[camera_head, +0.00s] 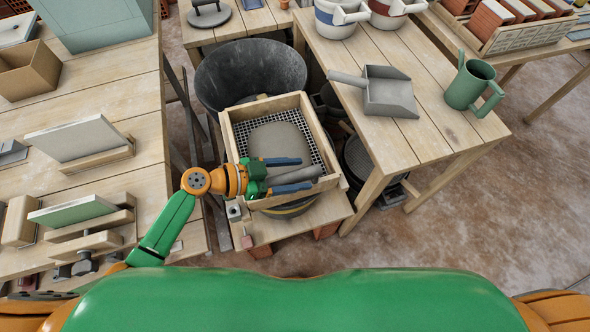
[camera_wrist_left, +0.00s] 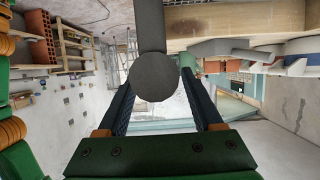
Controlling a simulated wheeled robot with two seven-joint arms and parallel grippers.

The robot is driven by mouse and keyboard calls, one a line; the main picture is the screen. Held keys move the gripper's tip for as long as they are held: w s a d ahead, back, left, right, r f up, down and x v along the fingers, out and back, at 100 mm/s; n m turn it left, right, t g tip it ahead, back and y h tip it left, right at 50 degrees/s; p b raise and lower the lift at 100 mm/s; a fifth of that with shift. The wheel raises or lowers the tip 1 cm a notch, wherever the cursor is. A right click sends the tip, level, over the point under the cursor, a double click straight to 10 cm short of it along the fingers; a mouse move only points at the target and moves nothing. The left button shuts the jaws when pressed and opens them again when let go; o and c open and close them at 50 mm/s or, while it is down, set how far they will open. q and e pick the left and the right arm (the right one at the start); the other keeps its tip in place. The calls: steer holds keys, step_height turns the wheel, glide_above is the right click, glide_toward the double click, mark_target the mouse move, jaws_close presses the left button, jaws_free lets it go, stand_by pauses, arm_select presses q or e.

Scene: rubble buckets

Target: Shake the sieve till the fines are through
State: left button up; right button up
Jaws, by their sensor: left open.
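The sieve (camera_head: 262,104) is a square wooden frame with a dark wire mesh, standing over a round bucket (camera_head: 290,211) at the front of the middle bench. A flat grey heap of material (camera_head: 279,141) lies on the mesh. A grey cylindrical handle (camera_head: 303,174) shows at the sieve's near side. My left gripper (camera_head: 294,174) is open over the near part of the sieve, one finger on each side of the handle. In the left wrist view a dark round-ended bar (camera_wrist_left: 155,78) shows between the open fingers, apparently this handle; contact cannot be told. My right gripper is not in view.
A large black tub (camera_head: 215,78) stands just behind the sieve. A grey scoop (camera_head: 390,93) and a green jug (camera_head: 468,84) are on the right bench. Boards on wooden stands (camera_head: 80,140) occupy the left bench, close to my left arm.

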arm_select(q)
steer(key=shift+a, duration=0.15)
steer(key=c, duration=0.4)
jaws_close()
stand_by(0.7)
